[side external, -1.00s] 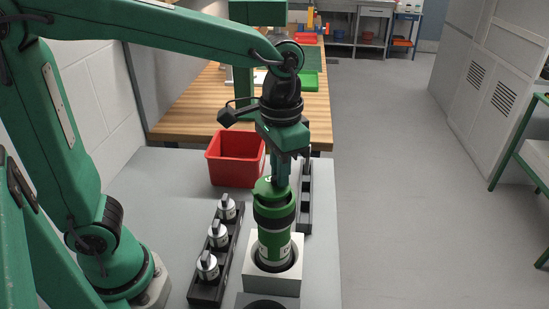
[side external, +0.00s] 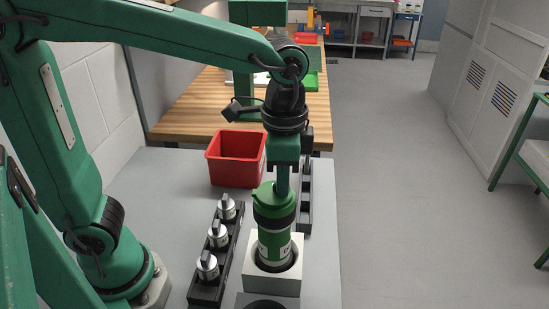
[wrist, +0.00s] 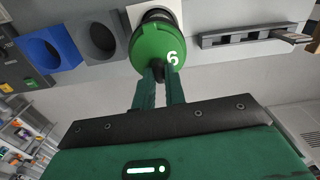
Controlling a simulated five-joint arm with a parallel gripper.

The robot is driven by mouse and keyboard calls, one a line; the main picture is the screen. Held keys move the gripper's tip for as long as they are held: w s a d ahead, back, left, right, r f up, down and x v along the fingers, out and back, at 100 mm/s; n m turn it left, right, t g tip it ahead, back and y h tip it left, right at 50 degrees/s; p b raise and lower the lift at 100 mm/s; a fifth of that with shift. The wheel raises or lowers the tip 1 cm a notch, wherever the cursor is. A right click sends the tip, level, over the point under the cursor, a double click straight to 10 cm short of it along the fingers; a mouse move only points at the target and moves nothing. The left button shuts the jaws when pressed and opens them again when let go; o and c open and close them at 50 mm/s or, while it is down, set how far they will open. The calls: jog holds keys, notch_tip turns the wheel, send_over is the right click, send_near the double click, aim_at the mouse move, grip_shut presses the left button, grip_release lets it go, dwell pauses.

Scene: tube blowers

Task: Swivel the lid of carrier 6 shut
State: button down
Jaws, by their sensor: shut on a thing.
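Carrier 6 is a green cylinder with a dark band (side external: 275,222), upright in a white square holder (side external: 273,283). Its green lid (side external: 268,194) lies on top, looking roughly in line with the body. The wrist view shows the round lid (wrist: 152,48) with a white "6", covering most of the carrier. I cannot tell whether it is fully shut. My gripper (side external: 282,195) points down at the lid's near edge. In the wrist view its two fingers (wrist: 158,82) are shut on the small dark lid knob (wrist: 158,72), which they partly hide.
A black rack (side external: 213,255) with three silver-topped pieces stands left of the holder, and another dark rack (side external: 305,205) stands behind right. A red bin (side external: 236,162) is behind. The wrist view shows a blue block (wrist: 47,48) and a grey block (wrist: 98,38), both with round openings.

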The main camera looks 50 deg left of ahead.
jog(key=c, duration=1.4)
grip_release()
jog(key=shift+c, duration=0.2)
jog(key=shift+r, duration=0.1)
jog(key=shift+r, duration=3.85)
jog(key=shift+a, duration=0.1)
jog(key=s+a+f+n+t, duration=0.2)
jog(key=s+a+f+n, duration=0.1)
jog(key=a, duration=0.4)
jog(key=s+a+f+n+t, duration=0.3)
jog(key=s+a+f+n, duration=0.1)
jog(key=a, duration=0.3)
jog(key=shift+a+f+n+t, duration=0.15)
jog(key=shift+a+n+t, duration=0.2)
jog(key=shift+n, duration=0.35)
